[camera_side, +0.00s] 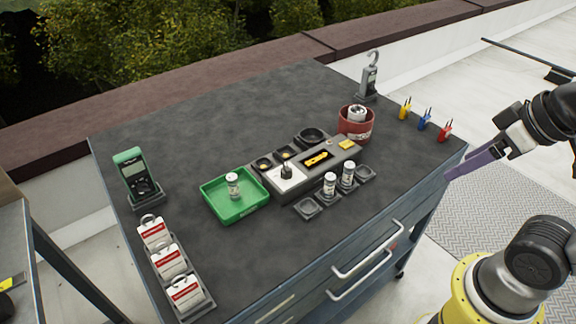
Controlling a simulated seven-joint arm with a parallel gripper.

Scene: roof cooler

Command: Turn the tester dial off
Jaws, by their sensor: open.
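A green-topped handheld tester (138,177) with a dark face stands in a holder at the left of the dark worktop; its round dial (143,188) is small, and its setting is too small to read. A grey console (318,168) sits mid-table, with a black knob (286,171) on a white panel. My gripper (458,172) is at the right edge of the bench, with long purple fingers, far from both the tester and the console. It is open, and nothing shows in it; the gap between the fingers is hard to see from here.
A green tray (240,214) holds a small canister. Several canisters and dark cups surround the console. A red pot (355,123), a hooked grey lamp (370,76) and three coloured clips (425,120) stand at the back right. White red-labelled tags (168,262) line the front left.

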